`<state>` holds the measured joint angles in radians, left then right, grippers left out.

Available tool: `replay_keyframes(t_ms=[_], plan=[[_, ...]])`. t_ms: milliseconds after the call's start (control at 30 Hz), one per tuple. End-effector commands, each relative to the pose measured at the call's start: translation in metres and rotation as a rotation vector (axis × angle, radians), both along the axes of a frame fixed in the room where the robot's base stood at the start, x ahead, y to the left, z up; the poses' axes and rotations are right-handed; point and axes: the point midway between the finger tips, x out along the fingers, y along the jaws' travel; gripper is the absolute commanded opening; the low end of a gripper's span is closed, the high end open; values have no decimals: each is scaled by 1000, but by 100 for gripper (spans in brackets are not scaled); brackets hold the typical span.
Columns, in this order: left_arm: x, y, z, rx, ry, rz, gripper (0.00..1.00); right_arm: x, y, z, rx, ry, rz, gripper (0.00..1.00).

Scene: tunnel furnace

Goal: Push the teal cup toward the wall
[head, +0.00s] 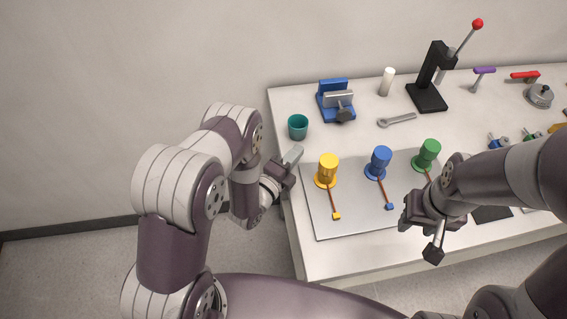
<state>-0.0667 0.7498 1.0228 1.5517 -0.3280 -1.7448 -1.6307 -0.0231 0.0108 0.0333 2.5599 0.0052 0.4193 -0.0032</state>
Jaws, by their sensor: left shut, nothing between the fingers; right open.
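The teal cup (298,127) stands upright near the left edge of the white table, open at the top. The wall (170,60) rises behind the table. My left gripper (294,156) is shut and empty at the table's left edge, nearer to me than the cup, with a visible gap between them. My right gripper (420,236) is open and empty over the front part of the table, right of the blue tool.
A blue vise (336,99) stands behind and right of the cup. A wrench (397,120), a white cylinder (387,82) and a black lever press (428,97) are further right.

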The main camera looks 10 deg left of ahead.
Motion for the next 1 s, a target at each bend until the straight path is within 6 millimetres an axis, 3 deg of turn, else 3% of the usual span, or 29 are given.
replay_keyframes(t_ms=[67,300,733,867,1000], plan=[[15,-6,2,0,-1,-2,0,0,0,5,0,0,0,43],[43,9,1,-2,1,2,0,0,0,11,0,0,0,43],[49,11,0,-1,1,0,0,0,0,11,0,0,0,43],[62,17,-5,-1,-3,2,0,0,0,-3,0,0,0,43],[96,32,-11,-2,-7,3,0,0,0,-34,0,0,0,43]])
